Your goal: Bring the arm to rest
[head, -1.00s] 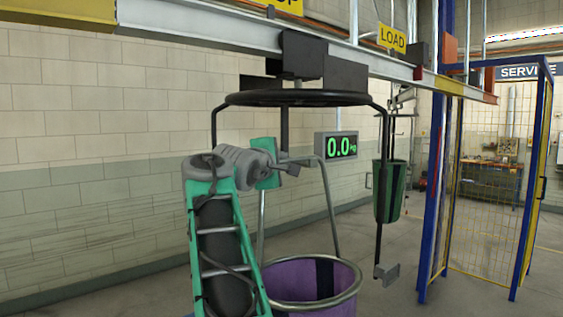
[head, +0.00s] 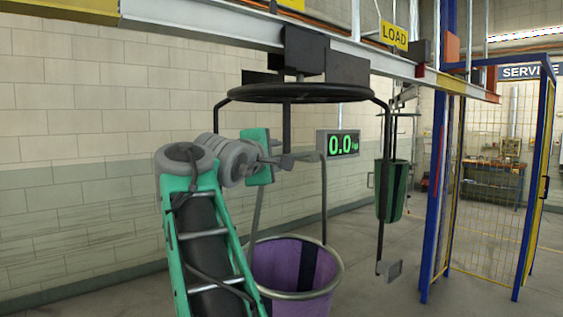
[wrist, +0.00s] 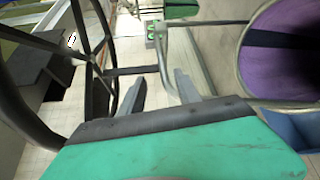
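My gripper (head: 285,162) has a green palm and grey fingers. It is raised beside the top of the purple bag's handle, below the round black rack. In the wrist view the two fingers (wrist: 157,88) stand apart, with floor showing between them and nothing clearly held. The purple bag (head: 272,268) has a dark stripe and a grey rim, and also shows at the right of the wrist view (wrist: 264,62). Its tall grey handle (head: 324,200) passes close to the fingertips; I cannot tell whether it touches them. My arm is bent, with its elbow at the left.
A black ring rack (head: 300,93) with downward arms hangs from the overhead beam (head: 250,40). A display (head: 343,145) reads 0.0 kg. A green bag (head: 391,190) hangs behind. A blue-framed mesh gate (head: 500,190) stands at right. A brick wall (head: 75,130) is at left.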

